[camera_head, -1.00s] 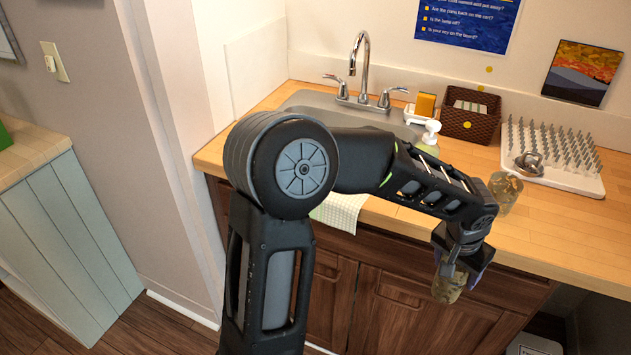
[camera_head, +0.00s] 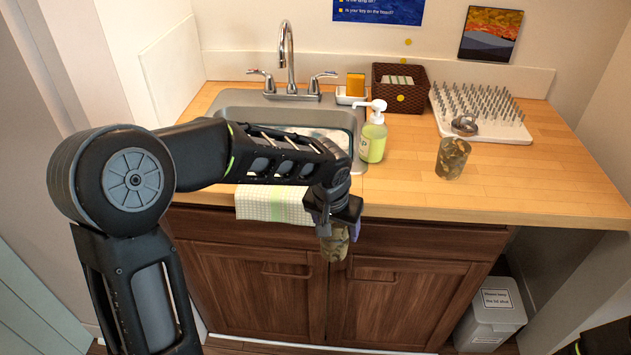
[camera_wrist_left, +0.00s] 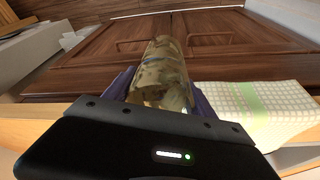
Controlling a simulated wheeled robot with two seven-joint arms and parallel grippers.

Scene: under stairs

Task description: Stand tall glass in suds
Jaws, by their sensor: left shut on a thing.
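My left gripper (camera_head: 335,222) is shut on a tall glass (camera_head: 335,246) with brown smears. It holds the glass in front of the cabinet doors, below the counter's front edge. In the left wrist view the smeared glass (camera_wrist_left: 163,75) sits between the fingers of the left gripper (camera_wrist_left: 160,100). The sink (camera_head: 240,98) is set in the counter behind my arm, which hides part of its basin.
A second smeared glass (camera_head: 452,158) stands on the counter right of the green soap bottle (camera_head: 373,140). A spiked drying mat (camera_head: 510,133), wicker basket (camera_head: 400,98) and sponge holder (camera_head: 349,97) are behind. A checked towel (camera_head: 262,205) hangs over the front edge.

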